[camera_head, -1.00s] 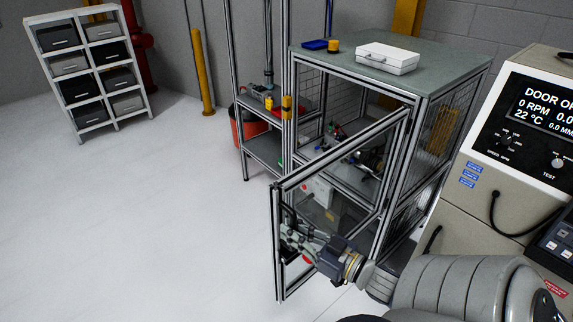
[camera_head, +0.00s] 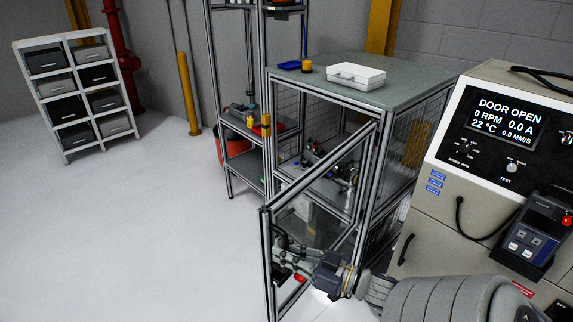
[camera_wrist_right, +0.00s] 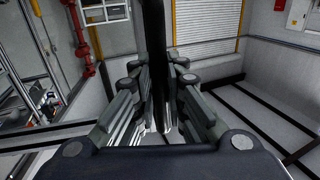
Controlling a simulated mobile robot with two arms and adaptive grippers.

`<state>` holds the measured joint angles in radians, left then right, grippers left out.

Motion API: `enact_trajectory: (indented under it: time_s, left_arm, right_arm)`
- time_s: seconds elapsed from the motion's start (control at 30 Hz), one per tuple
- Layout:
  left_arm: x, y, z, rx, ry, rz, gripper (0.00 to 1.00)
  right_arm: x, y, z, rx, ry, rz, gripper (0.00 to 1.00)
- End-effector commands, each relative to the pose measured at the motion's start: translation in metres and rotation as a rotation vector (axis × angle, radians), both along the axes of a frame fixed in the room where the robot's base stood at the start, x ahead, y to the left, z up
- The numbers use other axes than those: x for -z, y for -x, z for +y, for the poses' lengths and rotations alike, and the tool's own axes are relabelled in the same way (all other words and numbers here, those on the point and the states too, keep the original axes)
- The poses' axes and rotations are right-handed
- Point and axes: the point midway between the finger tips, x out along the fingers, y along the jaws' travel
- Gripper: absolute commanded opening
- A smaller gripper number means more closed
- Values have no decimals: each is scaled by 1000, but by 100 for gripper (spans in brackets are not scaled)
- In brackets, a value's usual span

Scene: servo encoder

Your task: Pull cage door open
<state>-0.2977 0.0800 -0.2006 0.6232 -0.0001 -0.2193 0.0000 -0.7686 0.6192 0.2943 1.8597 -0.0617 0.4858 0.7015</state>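The cage door (camera_head: 318,174) is a metal-framed clear panel. It stands swung outward from the cage (camera_head: 322,97), hinged on the right, with a wide gap at its left. My right gripper (camera_head: 284,252) is at the door's free edge, low on the frame. In the right wrist view a dark upright bar of the door (camera_wrist_right: 154,45) stands between the fingers of my right gripper (camera_wrist_right: 158,100), which look closed against it. The exact contact is partly hidden. My left gripper is not in view.
The control console (camera_head: 500,130) at right reads "DOOR OPEN". A white case (camera_head: 356,76) lies on the cage top. A shelf rack (camera_head: 240,150) stands left of the cage, and a bin shelf (camera_head: 80,95) at far left. Floor left of the door is clear.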

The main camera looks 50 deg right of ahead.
Motion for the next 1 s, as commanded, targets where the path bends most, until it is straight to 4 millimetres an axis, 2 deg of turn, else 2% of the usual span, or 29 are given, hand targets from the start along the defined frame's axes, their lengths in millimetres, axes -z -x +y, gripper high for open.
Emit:
enact_trajectory:
  time_s: [0.03,0.1,0.43,0.57,0.67,1.0]
  left_arm:
    - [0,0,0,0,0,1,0]
    - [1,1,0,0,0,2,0]
    - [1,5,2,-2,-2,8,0]
    - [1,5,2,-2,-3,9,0]
    - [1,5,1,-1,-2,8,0]
    - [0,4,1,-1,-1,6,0]
  right_arm:
    - [4,1,1,1,0,9,17]
    - [4,1,1,1,0,8,32]
    - [2,1,0,1,1,4,33]
    - [2,8,-2,3,1,6,33]
    - [3,22,-6,3,-1,9,33]
    - [3,90,-24,4,1,10,33]
